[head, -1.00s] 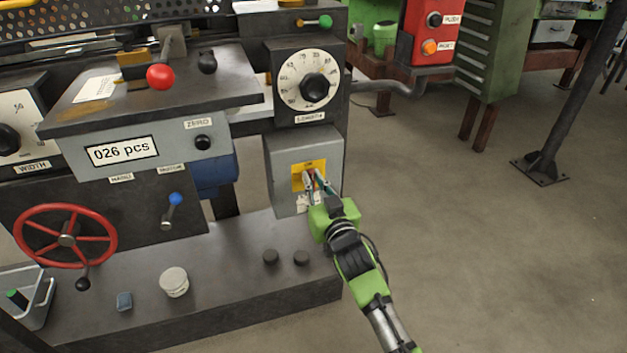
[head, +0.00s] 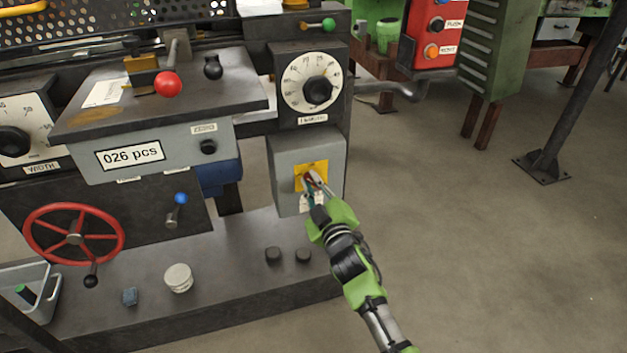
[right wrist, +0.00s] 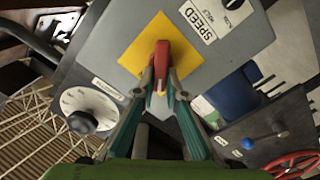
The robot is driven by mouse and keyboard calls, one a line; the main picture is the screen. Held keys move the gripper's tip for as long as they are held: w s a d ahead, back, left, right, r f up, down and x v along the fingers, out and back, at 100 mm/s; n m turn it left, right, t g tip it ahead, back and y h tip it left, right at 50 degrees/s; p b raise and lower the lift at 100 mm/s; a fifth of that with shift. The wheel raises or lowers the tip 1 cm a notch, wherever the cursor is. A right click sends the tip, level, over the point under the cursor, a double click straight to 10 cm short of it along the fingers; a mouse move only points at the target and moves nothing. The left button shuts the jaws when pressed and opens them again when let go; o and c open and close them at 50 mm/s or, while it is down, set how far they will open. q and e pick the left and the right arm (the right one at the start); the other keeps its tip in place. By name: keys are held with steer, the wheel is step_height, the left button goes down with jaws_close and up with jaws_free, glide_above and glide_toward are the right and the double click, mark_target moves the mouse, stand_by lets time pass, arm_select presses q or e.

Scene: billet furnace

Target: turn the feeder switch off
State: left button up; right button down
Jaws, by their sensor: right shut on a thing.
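The feeder switch is a red handle (right wrist: 161,62) on a yellow plate (right wrist: 140,48), on the front of a grey box (head: 287,160) at the machine's right end. In the head view the fingers partly hide the handle against its yellow plate (head: 301,172). My right gripper (right wrist: 160,88) has its fingertips closed on the red handle's near end. In the head view my right gripper (head: 314,186) reaches to the box from the lower right. My left gripper is not in view.
A length dial (head: 319,92) sits above the box. A counter panel reading 026 pcs (head: 129,155), a blue-knobbed lever (head: 180,198) and a red handwheel (head: 74,234) are to the left. Two dark knobs (head: 288,255) stand on the base below.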

steer(key=n, duration=0.3)
steer(key=shift+s+a+f, duration=0.1)
steer(key=shift+a+f, duration=0.05)
steer(key=shift+f, duration=0.1)
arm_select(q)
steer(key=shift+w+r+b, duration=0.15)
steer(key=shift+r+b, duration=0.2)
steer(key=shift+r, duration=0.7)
arm_select(e)
steer(key=shift+a+f+n, duration=0.1)
steer(key=shift+f+n, duration=0.05)
steer(key=shift+n, duration=1)
steer(key=shift+d+f+n, duration=0.1)
steer(key=shift+f+n, duration=0.1)
steer(key=shift+n, duration=1)
steer(key=shift+a+f+n, duration=0.1)
steer(key=shift+f+n, duration=0.05)
steer(key=shift+n, duration=1)
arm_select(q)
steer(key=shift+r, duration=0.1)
arm_select(e)
steer(key=c, duration=2.1)
jaws_free()
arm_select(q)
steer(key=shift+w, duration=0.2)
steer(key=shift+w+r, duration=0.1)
